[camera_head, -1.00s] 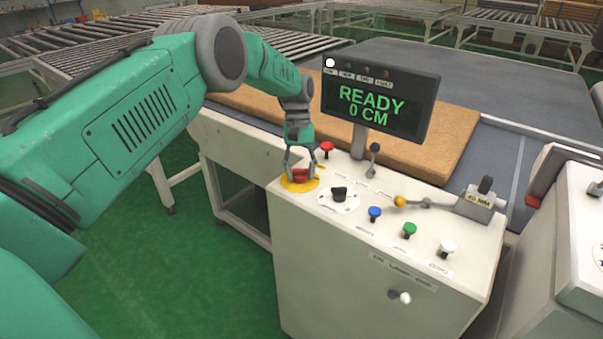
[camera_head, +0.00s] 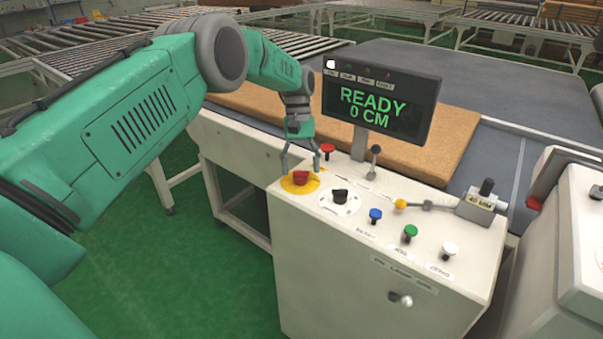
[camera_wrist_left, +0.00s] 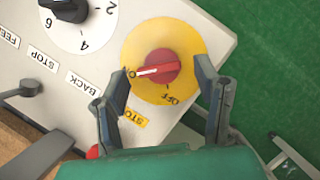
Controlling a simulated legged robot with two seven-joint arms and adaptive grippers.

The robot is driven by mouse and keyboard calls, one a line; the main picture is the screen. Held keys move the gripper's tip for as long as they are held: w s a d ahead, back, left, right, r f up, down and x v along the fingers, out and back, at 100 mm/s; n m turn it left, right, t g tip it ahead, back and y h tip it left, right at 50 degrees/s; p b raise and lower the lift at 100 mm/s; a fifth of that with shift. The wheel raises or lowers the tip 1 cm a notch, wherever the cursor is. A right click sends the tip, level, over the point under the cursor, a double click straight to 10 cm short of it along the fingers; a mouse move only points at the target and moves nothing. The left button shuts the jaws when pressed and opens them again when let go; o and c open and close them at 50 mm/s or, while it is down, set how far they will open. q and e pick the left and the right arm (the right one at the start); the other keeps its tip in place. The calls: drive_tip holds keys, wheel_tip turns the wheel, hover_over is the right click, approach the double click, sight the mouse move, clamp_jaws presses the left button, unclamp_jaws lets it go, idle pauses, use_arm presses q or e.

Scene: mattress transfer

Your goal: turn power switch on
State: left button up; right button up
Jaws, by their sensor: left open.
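The power switch is a red knob (camera_head: 300,178) on a yellow disc (camera_head: 287,186) at the left corner of the white control box. In the left wrist view the red knob (camera_wrist_left: 158,67) has a white pointer line aimed left, towards a label partly hidden by a finger. The OFF label on the yellow disc (camera_wrist_left: 150,32) lies at its lower right, away from the pointer. My left gripper (camera_head: 301,168) is open and empty just above the knob, its fingers spread to either side and apart from it. My right gripper is not in view.
The control box (camera_head: 350,260) also carries a black dial (camera_head: 340,196), a red button (camera_head: 327,151), blue, green and white buttons, and levers. A screen (camera_head: 380,105) behind them reads READY 0 CM, with a white lamp lit. A brown mattress (camera_head: 430,150) lies behind.

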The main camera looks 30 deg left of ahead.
use_arm(q)
drive_tip(key=shift+v, duration=2.8)
drive_tip(key=shift+w+a+f, duration=0.1)
drive_tip(key=shift+w+a, duration=0.05)
